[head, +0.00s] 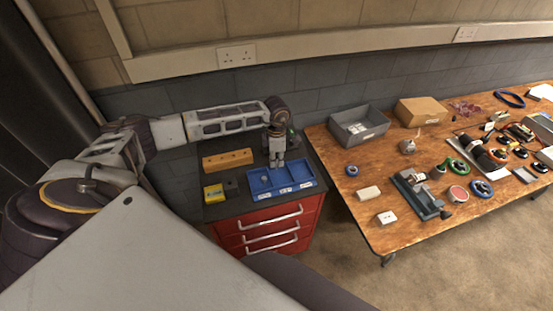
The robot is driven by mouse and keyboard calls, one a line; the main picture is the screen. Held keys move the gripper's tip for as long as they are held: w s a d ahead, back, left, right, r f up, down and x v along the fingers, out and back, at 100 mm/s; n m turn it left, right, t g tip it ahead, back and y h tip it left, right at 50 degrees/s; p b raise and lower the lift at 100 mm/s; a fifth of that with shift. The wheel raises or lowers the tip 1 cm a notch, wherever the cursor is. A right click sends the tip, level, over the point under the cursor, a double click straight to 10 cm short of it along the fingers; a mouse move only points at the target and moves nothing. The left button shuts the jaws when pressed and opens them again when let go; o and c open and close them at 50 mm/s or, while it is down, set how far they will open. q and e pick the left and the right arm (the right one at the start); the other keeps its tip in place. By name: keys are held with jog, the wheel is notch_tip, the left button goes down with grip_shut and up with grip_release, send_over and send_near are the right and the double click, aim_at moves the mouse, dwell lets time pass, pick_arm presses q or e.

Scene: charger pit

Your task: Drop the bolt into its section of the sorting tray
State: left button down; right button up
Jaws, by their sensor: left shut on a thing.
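The blue sorting tray (255,187) lies on the dark top of a red drawer cabinet, with small white labels along its front edge. A small item shows in its left part, too small to name. My left gripper (277,165) points down above the back of the tray, near its middle. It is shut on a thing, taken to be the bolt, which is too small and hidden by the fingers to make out. I cannot tell its exact height over the tray or which section is below it. My right gripper is not in view.
A wooden block with holes (228,160) and a yellow box (213,194) sit left of the tray. The red drawer cabinet (265,232) stands beside a wooden table (345,193) with a grey bin (360,127), a cardboard box (421,111), a vise and several tools.

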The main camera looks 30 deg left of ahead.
pick_arm(q)
jog(key=shift+f+b, duration=1.3)
jog(key=shift+f, duration=1.5)
jog(key=c, duration=1.3)
grip_release()
jog(key=shift+r, duration=0.15)
jog(key=shift+r, duration=5.9)
